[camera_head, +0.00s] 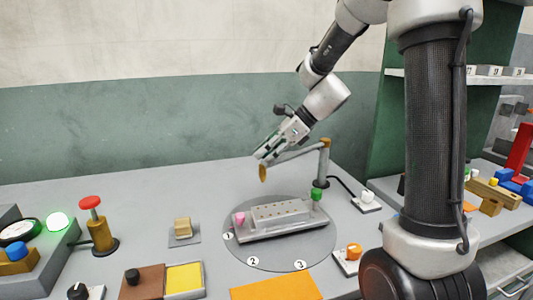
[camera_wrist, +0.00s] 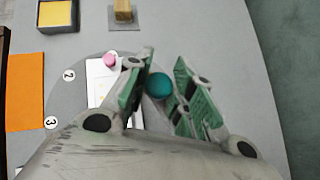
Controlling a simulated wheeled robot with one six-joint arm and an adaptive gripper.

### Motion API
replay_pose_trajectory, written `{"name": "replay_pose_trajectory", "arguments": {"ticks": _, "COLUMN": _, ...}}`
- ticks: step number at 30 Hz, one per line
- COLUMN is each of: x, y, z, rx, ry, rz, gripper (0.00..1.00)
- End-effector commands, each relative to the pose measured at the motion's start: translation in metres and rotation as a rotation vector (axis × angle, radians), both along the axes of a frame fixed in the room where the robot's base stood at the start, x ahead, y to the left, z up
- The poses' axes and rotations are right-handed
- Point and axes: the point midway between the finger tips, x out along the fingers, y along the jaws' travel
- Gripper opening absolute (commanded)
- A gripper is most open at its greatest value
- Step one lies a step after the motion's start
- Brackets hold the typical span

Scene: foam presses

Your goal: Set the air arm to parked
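My gripper (camera_head: 267,151) is at that free end, pointing down and left. In the wrist view my gripper (camera_wrist: 164,65) has its green-padded fingers on either side of a teal ball (camera_wrist: 158,86). The fingers look apart, with the ball between them; whether they touch it is hard to tell. The ball is hidden in the head view.
The turntable (camera_head: 240,257), numbered at its edge, bears a grey mould (camera_head: 282,217) with pink and green knobs. An orange mat (camera_head: 276,288), a yellow pad (camera_head: 184,278), a sponge block (camera_head: 183,228) and a red-topped button post (camera_head: 98,230) stand around. An orange-knobbed box (camera_head: 347,262) is at right.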

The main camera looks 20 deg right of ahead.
Motion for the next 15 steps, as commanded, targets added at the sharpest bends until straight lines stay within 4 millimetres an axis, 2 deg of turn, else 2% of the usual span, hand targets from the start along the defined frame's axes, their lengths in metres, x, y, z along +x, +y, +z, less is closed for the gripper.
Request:
{"name": "replay_pose_trajectory", "arguments": {"ticks": 8, "x": 0.006, "y": 0.003, "z": 0.0, "rx": -0.001, "ry": -0.001, "rz": -0.018, "gripper": 0.0}}
{"name": "replay_pose_trajectory", "arguments": {"ticks": 11, "x": 0.024, "y": 0.01, "z": 0.0, "rx": -0.002, "ry": -0.002, "rz": -0.083, "gripper": 0.0}}
{"name": "replay_pose_trajectory", "arguments": {"ticks": 15, "x": 0.063, "y": 0.021, "z": 0.0, "rx": -0.002, "ry": -0.002, "rz": -0.222, "gripper": 0.0}}
